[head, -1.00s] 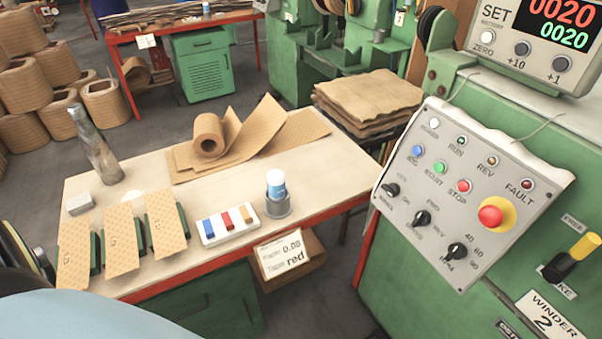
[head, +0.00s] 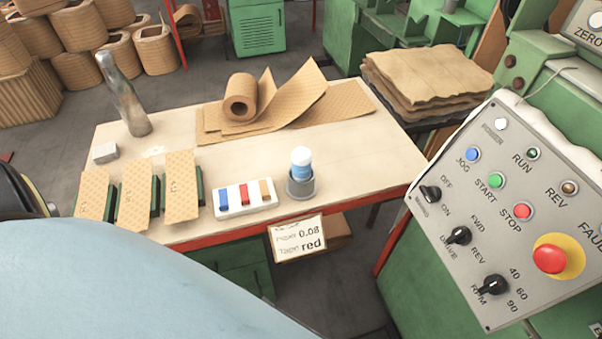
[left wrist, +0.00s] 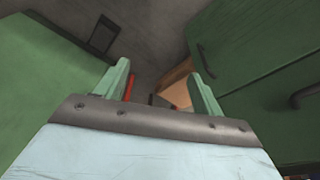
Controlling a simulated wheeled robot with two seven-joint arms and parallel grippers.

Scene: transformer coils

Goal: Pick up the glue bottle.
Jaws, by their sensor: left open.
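A small bottle (head: 301,162) with a white top and blue label stands upright in a grey cup (head: 301,188) near the table's front edge in the head view; its lower part is hidden by the cup. No readable label shows which holds glue. My left gripper (left wrist: 161,84) is open and empty in the left wrist view, facing the floor and green cabinet fronts. In the head view only my pale blue arm shows at bottom left, in front of the table. My right gripper is not in view.
The table (head: 345,140) also bears a brown paper roll (head: 241,97), a tray of coloured pieces (head: 262,205), paper-covered blocks (head: 133,190) and a small grey block (head: 105,152). A green machine with a control panel (head: 470,240) stands close on the right.

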